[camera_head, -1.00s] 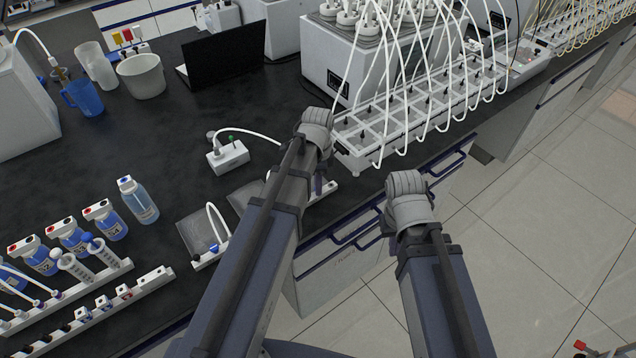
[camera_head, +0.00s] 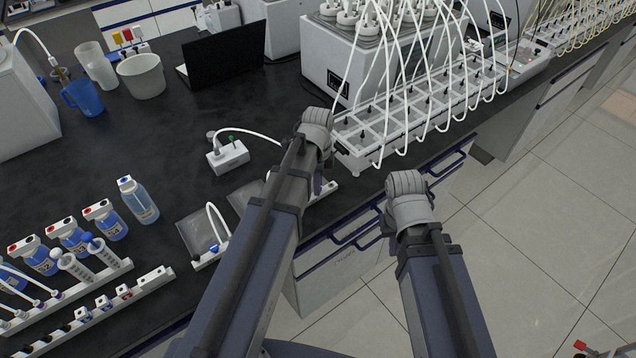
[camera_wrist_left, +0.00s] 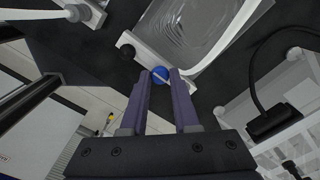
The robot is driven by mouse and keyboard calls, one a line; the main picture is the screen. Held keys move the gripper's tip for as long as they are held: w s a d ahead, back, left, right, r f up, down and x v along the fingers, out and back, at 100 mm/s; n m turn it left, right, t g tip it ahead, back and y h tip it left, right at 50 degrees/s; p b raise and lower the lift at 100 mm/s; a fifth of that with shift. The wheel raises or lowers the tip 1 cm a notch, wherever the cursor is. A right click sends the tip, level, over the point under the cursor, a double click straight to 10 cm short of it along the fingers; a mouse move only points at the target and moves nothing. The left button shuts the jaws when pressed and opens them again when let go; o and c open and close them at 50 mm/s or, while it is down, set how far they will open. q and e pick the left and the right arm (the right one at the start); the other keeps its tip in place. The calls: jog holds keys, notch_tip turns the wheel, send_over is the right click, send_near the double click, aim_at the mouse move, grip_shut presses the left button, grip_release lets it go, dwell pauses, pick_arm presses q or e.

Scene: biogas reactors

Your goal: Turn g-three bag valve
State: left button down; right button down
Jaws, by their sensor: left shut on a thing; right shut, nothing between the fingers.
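My left gripper (camera_wrist_left: 161,84) is shut on a small round blue valve knob (camera_wrist_left: 159,74) with a pale line across it. The knob sits on a white rail (camera_wrist_left: 145,58) at the edge of a clear bag (camera_wrist_left: 200,28), beside a black knob (camera_wrist_left: 127,52). In the head view my left gripper (camera_head: 318,186) is at the bench's front edge, and my arm hides the knob and part of the bag (camera_head: 243,196). I cannot read any bag label. My right gripper (camera_head: 406,190) is shut and empty, seen from behind, out past the bench front; its fingertips are mostly hidden.
Another bag with a blue valve (camera_head: 213,247) lies left of my left arm. A white box (camera_head: 228,156) with a tube stands behind. The tubed white rack (camera_head: 372,150) is close on the right. Drawer handles (camera_head: 345,235) project below the bench.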

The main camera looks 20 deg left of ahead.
pick_arm(q)
jog(key=c, duration=0.7)
grip_release()
jog(key=shift+o, duration=0.2)
jog(key=shift+r, duration=0.1)
notch_tip(320, 180, up, 8)
jog(key=p, duration=0.8)
jog(key=shift+f, duration=0.2)
